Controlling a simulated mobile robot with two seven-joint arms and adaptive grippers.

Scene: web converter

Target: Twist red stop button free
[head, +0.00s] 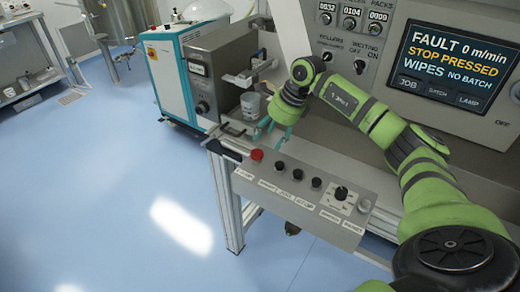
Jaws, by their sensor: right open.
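The red stop button (257,154) sits at the left end of the grey sloped control panel (300,217) on the machine's front. My right arm, green and black, reaches in from the right. My right gripper (275,131) is open, its teal fingers pointing down just behind and to the right of the red button, apart from it as far as I can tell. The fingertips are small in the picture. My left gripper is not in view. The screen (443,66) reads "FAULT 0 m/min, STOP PRESSED, WIPES NO BATCH".
Several black knobs (298,175) stand in a row right of the red button. A grey device (215,80) and a small grey-white container (251,104) stand behind the panel. A blue-white cabinet (172,78) stands behind left. The blue floor (100,190) at left is clear.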

